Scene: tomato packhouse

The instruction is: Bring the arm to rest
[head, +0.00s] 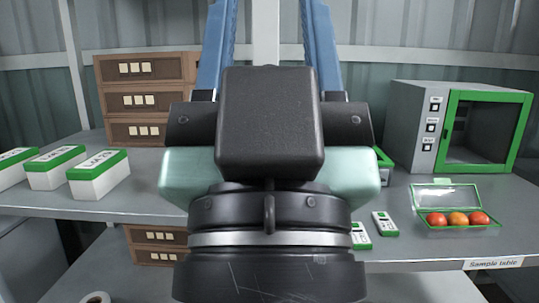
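My gripper (267,25) fills the middle of the head view, seen from behind. It has a black wrist, a pale green body and a black box on top. Its two blue fingers point up and away and stand wide apart. Only the background wall and a pale post show between them. The fingertips run out of the top of the frame. The gripper hides the middle of the grey table (135,200).
On the left stand white boxes with green lids (98,175) and brown drawers (145,100). On the right are a green-framed cabinet (412,122), an open clear punnet (447,197) holding red-orange tomatoes (457,219), and small white-green devices (384,223). A "Sample table" label (493,263) marks the front edge.

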